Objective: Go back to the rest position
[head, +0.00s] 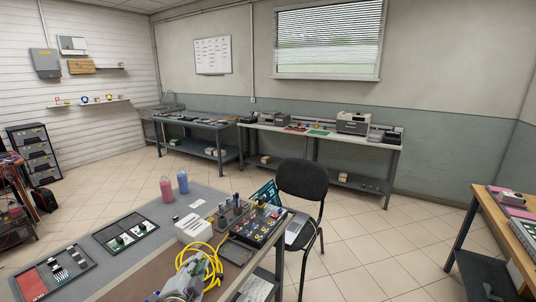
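My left gripper (187,281) is at the bottom edge, left of the middle, low over the near workbench (170,204). It is grey and partly cut off by the frame. A coiled yellow hose (214,268) lies right beside it on the bench. The two overlap in the picture, and I cannot tell whether they touch. The fingers are too small and blurred to tell open from shut. My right gripper cannot be made out.
The near bench holds a connector panel (258,222), a white box (193,228), two bottles (167,190) and trays (125,232). A black chair (301,182) stands beyond it. A wooden-topped bench (515,232) is at right. Open tiled floor (385,235) lies between.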

